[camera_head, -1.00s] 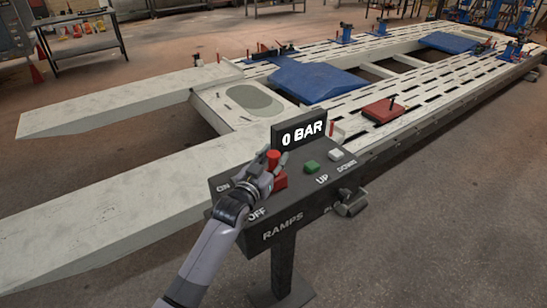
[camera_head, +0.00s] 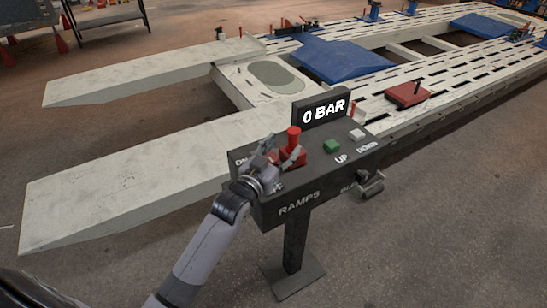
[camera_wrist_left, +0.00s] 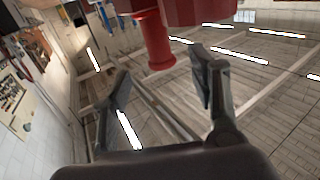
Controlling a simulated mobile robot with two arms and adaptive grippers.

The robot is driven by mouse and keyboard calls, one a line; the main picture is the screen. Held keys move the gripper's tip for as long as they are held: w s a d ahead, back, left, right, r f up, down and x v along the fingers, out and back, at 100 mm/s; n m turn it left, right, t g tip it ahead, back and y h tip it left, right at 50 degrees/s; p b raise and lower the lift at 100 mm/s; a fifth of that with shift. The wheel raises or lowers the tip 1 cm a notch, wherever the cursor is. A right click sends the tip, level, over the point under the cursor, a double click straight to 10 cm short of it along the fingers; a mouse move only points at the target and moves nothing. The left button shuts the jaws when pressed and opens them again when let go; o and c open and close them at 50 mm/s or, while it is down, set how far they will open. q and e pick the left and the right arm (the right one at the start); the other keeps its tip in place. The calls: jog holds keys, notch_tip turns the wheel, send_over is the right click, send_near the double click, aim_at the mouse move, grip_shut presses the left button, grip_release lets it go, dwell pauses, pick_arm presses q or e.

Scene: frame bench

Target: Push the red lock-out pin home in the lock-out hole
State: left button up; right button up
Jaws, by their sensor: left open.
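A red pin with a round head (camera_head: 294,137) stands upright at a red block (camera_head: 291,158) on the dark control box (camera_head: 305,182). How deep it sits and its hole cannot be made out. My left gripper (camera_head: 279,152) is open, close to the pin's left and lower side on the box. In the left wrist view the red pin (camera_wrist_left: 154,42) and the larger red body (camera_wrist_left: 198,10) show at the top, beyond the open fingers (camera_wrist_left: 162,85). Nothing is held between the fingers. My right gripper is not in view.
The box carries a "0 BAR" display (camera_head: 325,110), a green button (camera_head: 332,146) and a white button (camera_head: 357,134). It stands on a post (camera_head: 296,245). Pale ramps (camera_head: 120,190) and a long platform lie behind. Bare floor lies at the front right.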

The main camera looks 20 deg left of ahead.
pick_arm(q)
jog(key=s, duration=0.5)
jog(key=shift+a, duration=0.35)
